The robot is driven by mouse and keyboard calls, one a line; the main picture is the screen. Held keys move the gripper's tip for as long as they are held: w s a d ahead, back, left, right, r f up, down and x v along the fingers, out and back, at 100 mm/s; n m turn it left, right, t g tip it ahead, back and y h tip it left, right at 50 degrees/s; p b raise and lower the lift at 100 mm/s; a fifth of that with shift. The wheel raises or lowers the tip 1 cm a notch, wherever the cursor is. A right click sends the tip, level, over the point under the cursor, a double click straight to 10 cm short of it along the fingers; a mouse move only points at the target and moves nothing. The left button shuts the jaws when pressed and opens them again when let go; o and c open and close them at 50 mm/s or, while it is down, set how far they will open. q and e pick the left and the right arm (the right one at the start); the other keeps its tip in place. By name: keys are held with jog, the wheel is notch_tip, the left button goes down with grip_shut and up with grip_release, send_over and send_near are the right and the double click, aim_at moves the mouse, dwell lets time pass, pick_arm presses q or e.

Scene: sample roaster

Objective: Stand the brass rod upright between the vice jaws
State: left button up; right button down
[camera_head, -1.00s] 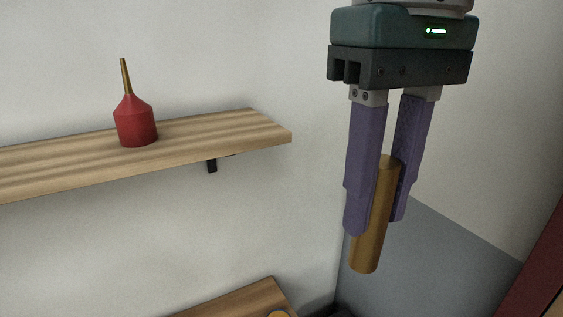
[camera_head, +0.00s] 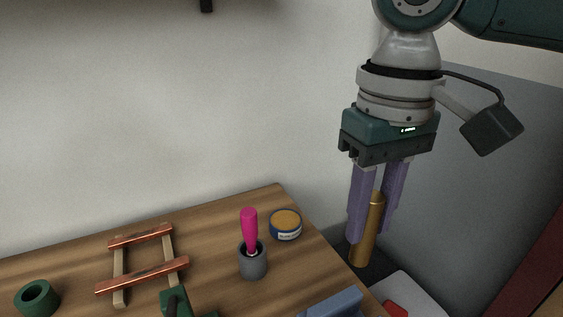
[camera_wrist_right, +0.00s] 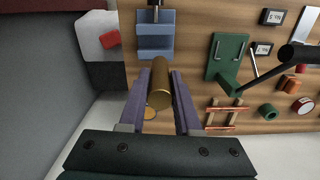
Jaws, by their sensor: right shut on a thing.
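The brass rod (camera_head: 367,238) hangs nearly upright, slightly tilted in the picture, in my right gripper (camera_head: 373,228). The purple fingers are shut on its upper part and its lower end is free. In the head view the rod appears beyond the bench's right edge. The blue vice (camera_head: 335,304) is cut off by the bottom of the head view, below and left of the rod. In the right wrist view the rod (camera_wrist_right: 160,84) shows between the fingers, with the vice (camera_wrist_right: 155,38) past its end; they look apart. My left gripper is not in view.
On the wooden bench (camera_head: 215,225) stand a grey cup (camera_head: 253,262) with a pink-handled tool (camera_head: 249,228), a tin (camera_head: 285,224), a rack with copper bars (camera_head: 140,275), a green ring (camera_head: 37,297) and a green fixture (camera_head: 174,301). A red item (camera_head: 394,309) lies right of the bench.

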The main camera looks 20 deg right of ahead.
aim_at(366, 257)
jog(key=f+b, duration=0.1)
jog(key=f, duration=0.1)
jog(key=f+b, duration=0.1)
jog(key=f, duration=0.2)
jog(key=d+f+b, duration=0.1)
jog(key=f+b, duration=0.1)
jog(key=shift+w+d+f, duration=0.1)
jog(key=shift+f, duration=0.25)
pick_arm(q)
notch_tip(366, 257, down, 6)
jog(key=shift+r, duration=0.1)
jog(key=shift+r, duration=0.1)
pick_arm(e)
jog(key=shift+r+p, duration=0.2)
jog(key=shift+p, duration=0.6)
pick_arm(q)
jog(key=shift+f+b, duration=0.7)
jog(key=shift+b, duration=0.6)
pick_arm(e)
notch_tip(366, 257, down, 6)
jog(key=shift+f, duration=0.15)
pick_arm(q)
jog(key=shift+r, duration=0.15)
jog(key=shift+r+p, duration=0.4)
jog(key=shift+p, duration=0.15)
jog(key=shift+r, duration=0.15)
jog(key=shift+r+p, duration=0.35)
jog(key=shift+p, duration=0.15)
